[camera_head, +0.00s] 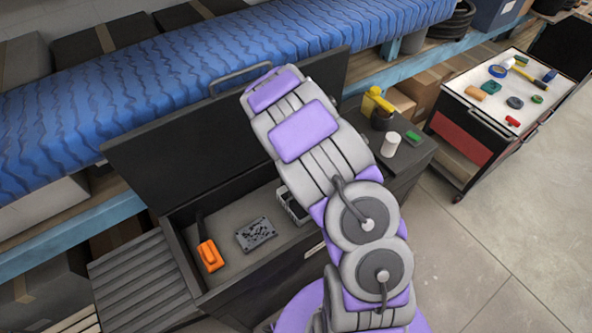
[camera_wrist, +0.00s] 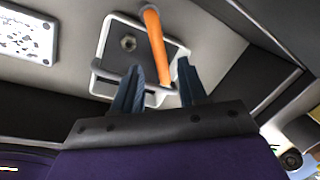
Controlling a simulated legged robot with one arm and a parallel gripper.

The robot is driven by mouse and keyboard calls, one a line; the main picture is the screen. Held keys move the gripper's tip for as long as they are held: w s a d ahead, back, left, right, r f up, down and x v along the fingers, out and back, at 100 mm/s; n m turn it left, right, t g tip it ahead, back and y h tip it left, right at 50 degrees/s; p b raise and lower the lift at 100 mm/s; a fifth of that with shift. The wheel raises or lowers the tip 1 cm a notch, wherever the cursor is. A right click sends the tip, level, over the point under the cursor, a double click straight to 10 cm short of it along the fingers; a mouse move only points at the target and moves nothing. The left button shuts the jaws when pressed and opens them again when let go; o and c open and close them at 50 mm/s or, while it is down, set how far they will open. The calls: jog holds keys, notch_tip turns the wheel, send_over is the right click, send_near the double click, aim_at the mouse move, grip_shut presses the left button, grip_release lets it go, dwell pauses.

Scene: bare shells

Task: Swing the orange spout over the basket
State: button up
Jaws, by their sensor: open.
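In the wrist view, the orange spout (camera_wrist: 155,40) is a slim bar running down over a pale, squarish fixture with a hex nut. A light-rimmed frame, seemingly the basket (camera_wrist: 98,82), shows below and around the bar's lower end, partly behind my fingers. My gripper (camera_wrist: 161,68) is open, its two dark fingers on either side of the spout's lower end. I cannot tell whether they touch it. In the head view, a pale-rimmed grey box (camera_head: 287,204) shows in the open chest beside my arm. The spout and my fingertips are hidden there behind my arm.
The open dark chest (camera_head: 178,240) also holds an orange and black item (camera_head: 210,256) and a speckled plate (camera_head: 256,234). Its raised lid (camera_head: 180,150) stands behind. A dark cabinet with a white cup (camera_head: 390,144) is right of my arm. Bare floor lies at right.

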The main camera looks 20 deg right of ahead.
notch_tip(320, 180, up, 14)
jog(key=s+a+p, duration=0.1)
jog(key=s+a, duration=0.1)
jog(key=shift+r, duration=0.2)
